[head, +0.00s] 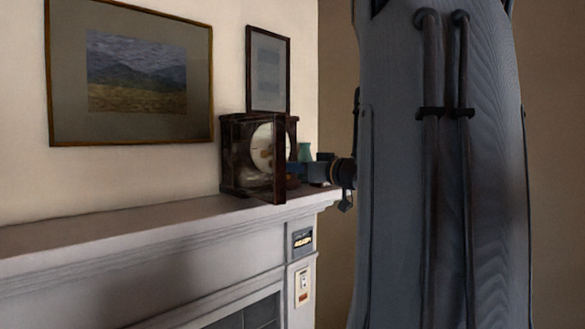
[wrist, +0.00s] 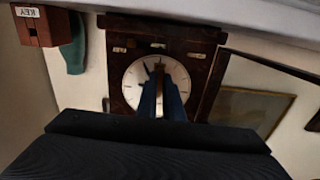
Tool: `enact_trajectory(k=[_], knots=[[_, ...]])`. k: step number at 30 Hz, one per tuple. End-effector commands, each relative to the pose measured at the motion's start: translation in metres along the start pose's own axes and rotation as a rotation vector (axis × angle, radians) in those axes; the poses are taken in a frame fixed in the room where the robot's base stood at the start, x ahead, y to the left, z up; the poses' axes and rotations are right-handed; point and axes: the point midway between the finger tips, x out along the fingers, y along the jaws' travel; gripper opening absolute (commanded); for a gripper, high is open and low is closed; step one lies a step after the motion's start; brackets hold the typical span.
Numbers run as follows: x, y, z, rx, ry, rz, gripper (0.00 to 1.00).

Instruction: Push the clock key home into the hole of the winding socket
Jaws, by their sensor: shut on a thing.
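The clock (head: 236,160) stands on the mantel in the head view, in a dark wooden case with its door swung open. In the wrist view its pale round dial (wrist: 133,88) faces me, upside down. My gripper (wrist: 160,72) shows as two blue fingers in front of the middle of the dial. The fingers are shut on a slim brownish piece, the clock key (wrist: 160,76), most of which they hide. The winding socket's hole is hidden behind the fingers and key. I cannot tell how far the key is in.
The open door's dark frame (wrist: 213,83) stands beside the fingers. A wooden box labelled KEY (wrist: 36,30) and a green vase (wrist: 73,55) are at the wrist view's upper left; the vase (head: 305,152) stands right of the clock in the head view. The mantel (head: 110,232) is bare to the left.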

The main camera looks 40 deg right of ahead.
Motion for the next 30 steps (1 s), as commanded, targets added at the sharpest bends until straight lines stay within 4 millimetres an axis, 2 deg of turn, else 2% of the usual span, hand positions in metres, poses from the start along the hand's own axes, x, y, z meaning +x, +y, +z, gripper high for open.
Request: enact_trajectory(k=[27,28,30], knots=[[0.021,0.000,0.000,0.001,0.000,-0.001,0.00],[0.021,0.000,0.000,0.001,0.000,-0.001,0.12],[0.021,0.000,0.000,0.000,0.000,-0.001,0.24]])
